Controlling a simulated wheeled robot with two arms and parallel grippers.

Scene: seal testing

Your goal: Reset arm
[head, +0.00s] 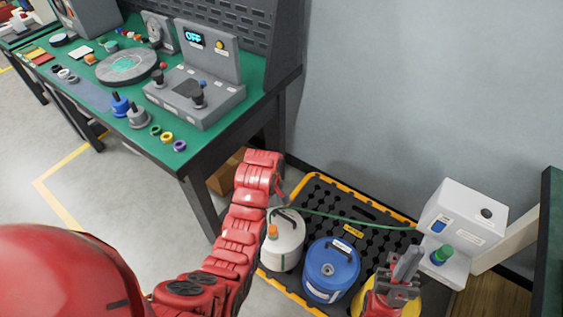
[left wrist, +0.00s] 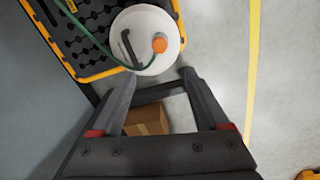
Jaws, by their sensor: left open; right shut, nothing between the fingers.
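My left arm reaches across the middle of the head view, over the floor beside the bench. Its gripper (head: 280,190) is mostly hidden behind the red wrist. In the left wrist view the left gripper (left wrist: 160,75) is open and empty, with its two dark fingers spread apart. A white container (left wrist: 147,40) with an orange cap lies beyond the fingertips, and a cardboard box (left wrist: 147,120) shows between them. My right gripper (head: 405,268) is grey and shut with nothing in it, beside the white device with the green knob (head: 443,254).
A green-topped bench (head: 150,140) with test equipment stands at left. A black pallet with a yellow edge (head: 330,200) holds the white container (head: 285,240), a blue container (head: 331,270) and a yellow one. A green hose (head: 345,216) crosses it. A grey wall stands behind.

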